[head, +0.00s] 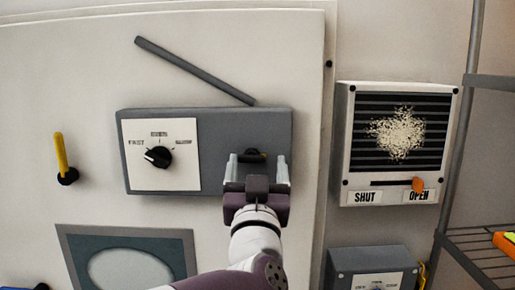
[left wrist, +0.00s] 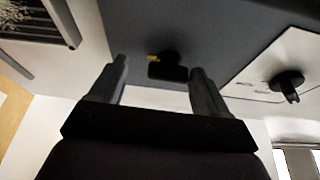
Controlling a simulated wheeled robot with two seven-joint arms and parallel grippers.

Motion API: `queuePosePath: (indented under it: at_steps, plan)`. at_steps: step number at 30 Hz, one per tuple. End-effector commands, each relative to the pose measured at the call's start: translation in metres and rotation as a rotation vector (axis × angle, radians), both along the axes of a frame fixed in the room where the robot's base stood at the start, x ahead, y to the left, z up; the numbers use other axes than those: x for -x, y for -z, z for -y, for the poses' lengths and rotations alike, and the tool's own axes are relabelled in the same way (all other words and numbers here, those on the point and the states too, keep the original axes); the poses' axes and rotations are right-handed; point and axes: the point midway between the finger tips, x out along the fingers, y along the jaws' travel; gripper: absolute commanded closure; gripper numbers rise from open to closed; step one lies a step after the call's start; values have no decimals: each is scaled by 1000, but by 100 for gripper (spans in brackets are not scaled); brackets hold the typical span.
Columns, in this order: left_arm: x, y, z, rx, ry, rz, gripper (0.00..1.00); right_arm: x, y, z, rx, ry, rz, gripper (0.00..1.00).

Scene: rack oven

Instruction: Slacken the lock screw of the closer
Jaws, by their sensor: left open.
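The closer (head: 160,118) is a grey box on the pale door, with a dark bar slanting up from its top. Its white plate carries a black speed dial (head: 158,156) whose pointer aims up-left, toward FAST. The lock screw (head: 254,154), a dark knob with a yellow spot, is on the grey right part of the box. It also shows in the left wrist view (left wrist: 168,70). My left gripper (head: 257,160) is open, with one finger to each side of the screw in both views. I cannot tell whether the fingers touch it. My right gripper is not in view.
A vent panel (head: 348,140) marked SHUT and OPEN is to the right, its orange slider at OPEN. A yellow lever (head: 60,152) is at left, an oval window (head: 130,270) below. Another grey box (head: 340,262) and a wire rack (head: 485,250) are at lower right.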

Motion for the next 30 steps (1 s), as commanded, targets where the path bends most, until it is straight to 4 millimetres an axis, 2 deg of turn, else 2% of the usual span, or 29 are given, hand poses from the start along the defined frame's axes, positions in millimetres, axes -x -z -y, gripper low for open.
queuePosePath:
  at_steps: [1,10,15,23,30]
  plan:
    - [-4,-4,0,-1,-1,1,23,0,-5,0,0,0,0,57]
    - [-7,-2,0,1,1,1,23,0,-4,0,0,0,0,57]
    - [-7,-2,0,1,1,1,79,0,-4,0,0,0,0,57]
    - [-7,-1,1,11,2,0,79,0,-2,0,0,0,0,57]
    - [-7,1,1,105,0,0,79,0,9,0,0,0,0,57]
